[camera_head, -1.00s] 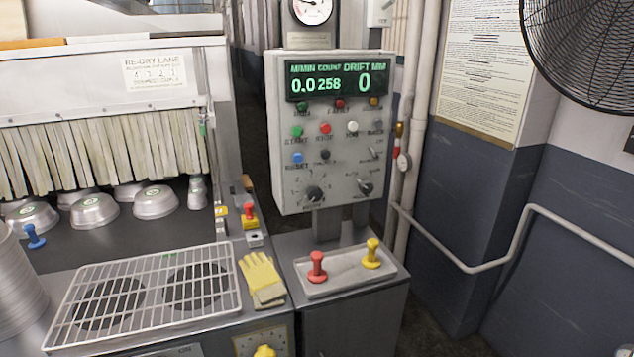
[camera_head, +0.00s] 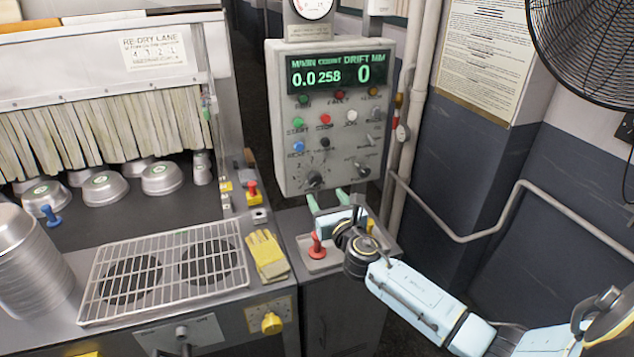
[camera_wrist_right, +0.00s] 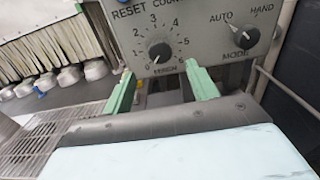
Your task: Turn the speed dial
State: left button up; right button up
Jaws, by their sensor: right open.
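The control panel (camera_head: 329,120) stands upright, its display reading 0.0, 258 and 0. The numbered black dial (camera_head: 314,179), which I take as the speed dial, is at its lower left. In the right wrist view this dial (camera_wrist_right: 160,53) has a scale around it, and its white mark points down left near 0. My right gripper (camera_head: 327,198) is open and empty, just below the dial. In the wrist view its green fingers (camera_wrist_right: 160,70) are spread to either side of the dial, and I see no contact. My left gripper is out of view.
The MODE knob (camera_wrist_right: 245,36) sits right of the dial. Coloured buttons are above. Below are a tray with a red-handled stamp (camera_head: 317,246), yellow gloves (camera_head: 266,254) and a wire rack (camera_head: 165,270). A yellow knob (camera_head: 271,323) is lower down. A wall pipe (camera_head: 470,238) runs right.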

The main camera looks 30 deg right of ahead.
aim_at(316, 181)
jog(key=b+x, duration=0.1)
jog(key=x, duration=0.6)
jog(key=shift+w, duration=0.4)
jog(key=shift+c, duration=0.5)
jog(key=c, duration=0.9)
jog(key=shift+o, duration=0.2)
